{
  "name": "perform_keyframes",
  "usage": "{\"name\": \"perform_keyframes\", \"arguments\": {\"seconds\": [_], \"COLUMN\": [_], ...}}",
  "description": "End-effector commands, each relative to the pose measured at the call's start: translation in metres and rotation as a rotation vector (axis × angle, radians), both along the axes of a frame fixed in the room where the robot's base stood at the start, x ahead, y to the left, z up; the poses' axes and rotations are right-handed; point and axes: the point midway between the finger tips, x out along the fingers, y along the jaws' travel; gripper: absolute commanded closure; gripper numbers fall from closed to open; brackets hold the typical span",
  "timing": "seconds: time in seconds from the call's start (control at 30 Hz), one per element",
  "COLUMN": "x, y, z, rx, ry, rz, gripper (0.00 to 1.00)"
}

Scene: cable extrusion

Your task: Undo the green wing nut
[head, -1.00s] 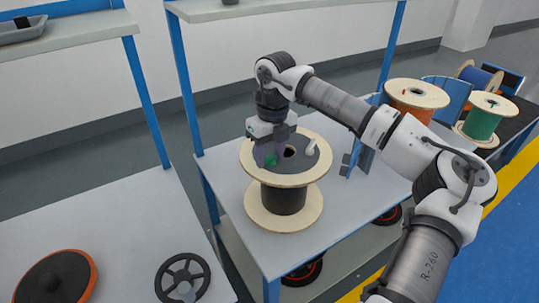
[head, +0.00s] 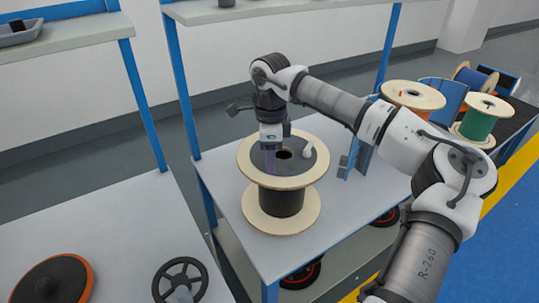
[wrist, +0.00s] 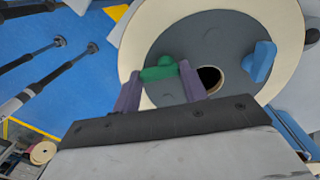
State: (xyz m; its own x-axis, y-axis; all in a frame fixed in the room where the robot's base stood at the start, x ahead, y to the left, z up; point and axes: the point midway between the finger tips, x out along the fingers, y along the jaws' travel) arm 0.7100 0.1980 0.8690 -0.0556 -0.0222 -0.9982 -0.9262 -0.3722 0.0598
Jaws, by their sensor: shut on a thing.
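The green wing nut (wrist: 160,69) sits on the dark grey disc at the top of the cable spool, beside the dark centre hole (wrist: 209,78). My gripper (wrist: 158,76) has its two purple fingers on either side of the nut, shut on it. In the head view my gripper (head: 271,165) points down onto the spool's top, left of the hole, and the nut is hidden there. The spool (head: 282,202) stands upright on the grey table, with pale wooden flanges and a black core.
Blue shelf posts (head: 182,85) rise behind. Orange (head: 412,96) and green (head: 478,124) spools stand at the right. A black handwheel (head: 181,280) lies at lower left.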

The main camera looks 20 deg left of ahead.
Motion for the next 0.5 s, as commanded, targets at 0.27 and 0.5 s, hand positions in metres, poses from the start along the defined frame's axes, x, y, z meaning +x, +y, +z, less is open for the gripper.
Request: {"name": "perform_keyframes", "arguments": {"seconds": [0.27, 0.5], "x": [0.0017, 0.003], "y": [-0.0011, -0.0017], "z": [0.0009, 0.0009], "rx": [-0.001, -0.001], "ry": [-0.001, -0.001], "rz": [0.248, 0.416], "gripper": [0.8, 0.8]}}
